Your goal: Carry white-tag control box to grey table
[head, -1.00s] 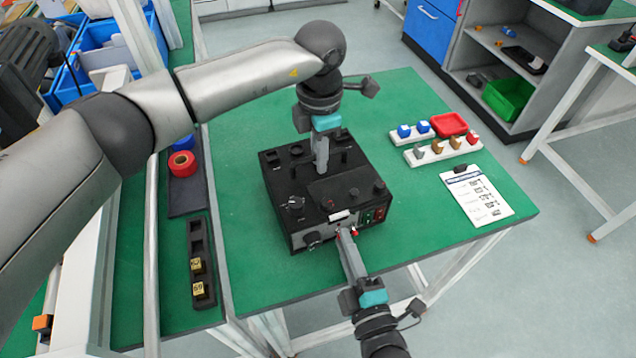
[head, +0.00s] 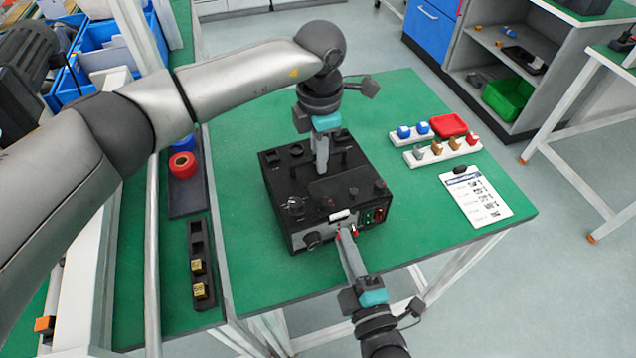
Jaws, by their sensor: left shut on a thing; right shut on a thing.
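The control box (head: 285,180) is black with a grey front and a small white tag (head: 339,215) on its front edge. It sits on the green-topped table (head: 260,265); whether it is slightly raised I cannot tell. My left gripper (head: 320,168) points down and is shut at the far part of the box, on what looks like a handle there. My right gripper (head: 347,232) comes from the front and is shut at the box's front side, below the tag. The fingertips partly hide what they grip. I cannot make out a grey table for certain.
White racks with coloured blocks (head: 436,152), a red tray (head: 449,125) and a clipboard (head: 475,196) lie right of the box. A dark tray with a red tape roll (head: 182,165) and a black slotted holder (head: 199,265) lie left. Green tabletop is free in front.

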